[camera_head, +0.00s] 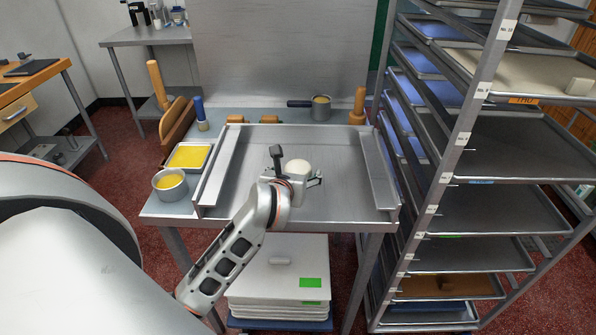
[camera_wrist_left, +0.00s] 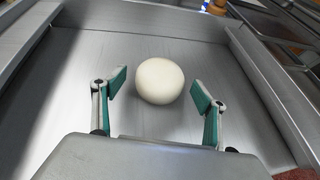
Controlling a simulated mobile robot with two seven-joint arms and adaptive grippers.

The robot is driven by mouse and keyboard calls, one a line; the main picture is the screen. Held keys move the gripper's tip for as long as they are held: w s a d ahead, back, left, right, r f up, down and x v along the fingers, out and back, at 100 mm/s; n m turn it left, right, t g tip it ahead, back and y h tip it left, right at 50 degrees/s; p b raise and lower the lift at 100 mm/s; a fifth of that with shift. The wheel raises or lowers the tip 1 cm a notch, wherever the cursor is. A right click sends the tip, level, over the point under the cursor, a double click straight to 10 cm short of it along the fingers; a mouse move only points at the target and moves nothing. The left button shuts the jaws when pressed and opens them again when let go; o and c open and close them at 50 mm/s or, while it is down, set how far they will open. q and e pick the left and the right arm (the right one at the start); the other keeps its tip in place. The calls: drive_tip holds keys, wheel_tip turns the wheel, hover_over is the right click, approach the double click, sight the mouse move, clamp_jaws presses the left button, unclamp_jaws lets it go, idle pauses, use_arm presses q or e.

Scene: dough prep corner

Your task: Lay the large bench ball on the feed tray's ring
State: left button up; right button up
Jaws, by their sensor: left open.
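A round, cream-white dough ball (camera_head: 298,168) sits on the bare metal surface between raised side rails on the bench. My left gripper (camera_head: 295,171) reaches over this surface from the front, with its fingers spread on either side of the ball's near part. In the left wrist view, the ball (camera_wrist_left: 160,81) lies just beyond and between the open green-padded fingertips (camera_wrist_left: 159,90); gaps show on both sides. The gripper holds nothing. No ring is visible that I can make out, and I cannot tell which tray is the feed tray. My right gripper is out of view.
The metal side rails (camera_head: 379,172) flank the ball. A yellow-filled pan (camera_head: 189,157) and a pot (camera_head: 170,185) stand at left. A saucepan (camera_head: 321,107) and wooden tools stand behind. A tall tray rack (camera_head: 465,120) is close at right. White lidded boxes (camera_head: 279,275) are below.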

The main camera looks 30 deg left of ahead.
sight(298, 172)
use_arm(q)
drive_tip(key=shift+x, duration=1.35)
drive_tip(key=c, duration=1.4)
drive_tip(key=shift+c, duration=0.4)
drive_tip(key=shift+r, duration=0.15)
